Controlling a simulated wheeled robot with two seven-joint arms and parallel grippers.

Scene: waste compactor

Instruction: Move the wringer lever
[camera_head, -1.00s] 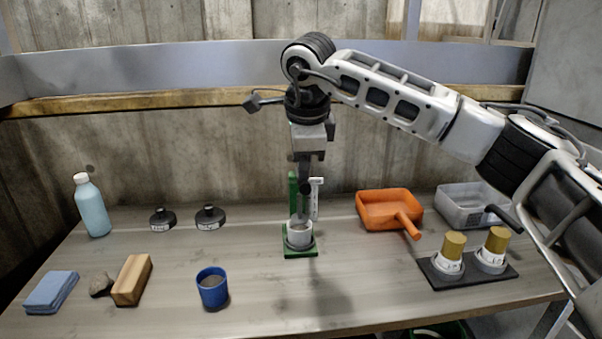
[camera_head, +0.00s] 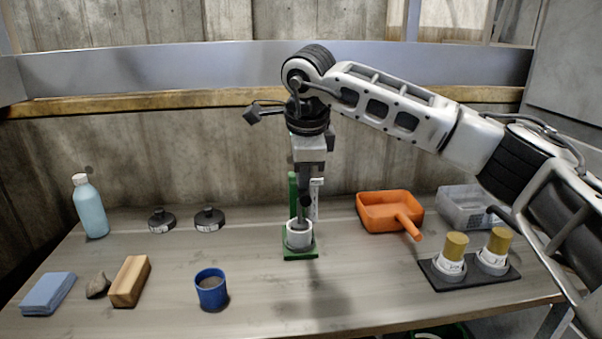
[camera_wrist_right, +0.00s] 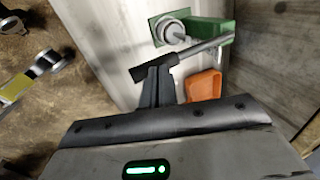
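The green wringer stand (camera_head: 293,188) has a green base (camera_head: 300,255) holding a white cup (camera_head: 299,238) at the table's middle. In the right wrist view, its lever (camera_wrist_right: 205,47) is a grey rod with a dark grip (camera_wrist_right: 142,74), crossing above the cup (camera_wrist_right: 174,33). My right gripper (camera_head: 305,198) points down at the stand. In the right wrist view its two fingers (camera_wrist_right: 157,76) are close together on the dark grip. In the head view the gripper hides most of the lever. My left gripper is not in view.
An orange scoop (camera_head: 388,211) and a clear tray (camera_head: 462,209) stand to the right, behind two brass-topped pieces on a black plate (camera_head: 468,273). A blue cup (camera_head: 212,289), wooden block (camera_head: 130,281) and bottle (camera_head: 90,207) are left. The front middle of the table is clear.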

